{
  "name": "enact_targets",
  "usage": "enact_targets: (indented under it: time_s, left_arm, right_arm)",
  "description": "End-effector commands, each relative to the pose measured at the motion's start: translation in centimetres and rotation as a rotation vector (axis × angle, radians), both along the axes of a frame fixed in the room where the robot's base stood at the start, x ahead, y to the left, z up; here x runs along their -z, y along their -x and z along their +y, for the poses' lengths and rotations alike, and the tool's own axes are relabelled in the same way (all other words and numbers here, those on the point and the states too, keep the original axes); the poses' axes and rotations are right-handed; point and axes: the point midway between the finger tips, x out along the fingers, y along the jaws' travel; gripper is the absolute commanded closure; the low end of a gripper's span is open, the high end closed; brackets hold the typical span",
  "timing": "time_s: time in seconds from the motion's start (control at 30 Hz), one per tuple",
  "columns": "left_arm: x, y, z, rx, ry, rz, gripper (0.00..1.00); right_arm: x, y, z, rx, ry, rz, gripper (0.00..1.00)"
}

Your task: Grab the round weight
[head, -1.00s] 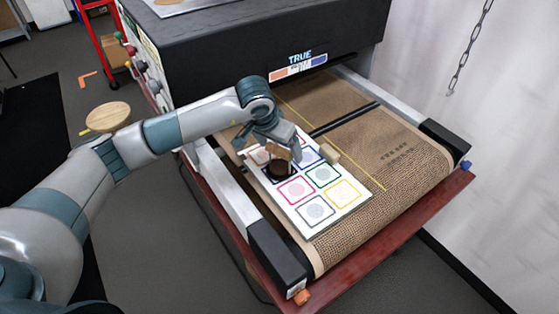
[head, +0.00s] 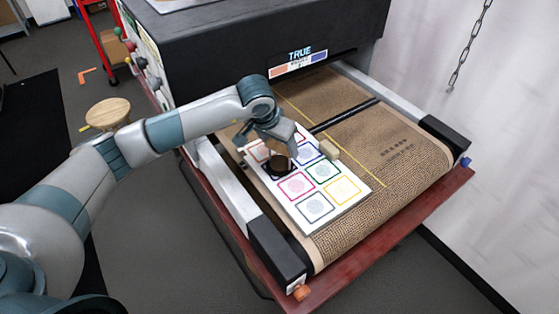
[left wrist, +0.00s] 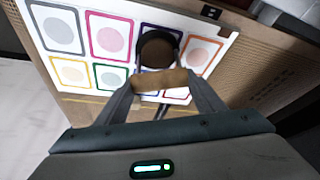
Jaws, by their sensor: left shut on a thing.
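The round weight (head: 280,164) is dark with a brown top. It is at the white sheet (head: 313,209) with coloured squares, over the sheet's left part. My left gripper (head: 281,150) comes down over it, shut, with its fingers at the weight's top. In the left wrist view, the round weight (left wrist: 157,52) shows just beyond my left gripper (left wrist: 160,84). A tan piece (left wrist: 160,80) spans the gap between the fingertips. I cannot tell whether the weight is clear of the sheet. My right gripper is not in view.
A small tan block (head: 329,150) sits at the sheet's right edge. The sheet lies on a brown mesh conveyor belt (head: 400,170) with a black bar (head: 345,117) across it. The black machine housing (head: 260,45) stands behind. The belt's right part is clear.

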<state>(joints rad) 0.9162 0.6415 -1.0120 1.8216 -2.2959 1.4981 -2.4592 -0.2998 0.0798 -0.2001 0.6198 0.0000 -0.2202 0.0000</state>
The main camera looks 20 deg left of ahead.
Motion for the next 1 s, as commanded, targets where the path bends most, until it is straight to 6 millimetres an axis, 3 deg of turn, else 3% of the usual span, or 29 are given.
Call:
enact_targets:
  time_s: [0.43, 0.77, 1.0]
  left_arm:
    - [-0.9, -0.2, 0.0, 0.000, 0.001, -0.005, 1.00]
    - [-4.1, -0.2, 0.0, 0.000, 0.000, -0.008, 1.00]
    - [-6.5, 2.1, -3.9, 0.007, 0.003, -0.009, 1.00]
  right_arm:
    - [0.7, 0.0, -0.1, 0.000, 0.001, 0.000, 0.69]
    - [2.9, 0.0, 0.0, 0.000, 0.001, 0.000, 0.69]
    - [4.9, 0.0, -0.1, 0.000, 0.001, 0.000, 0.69]
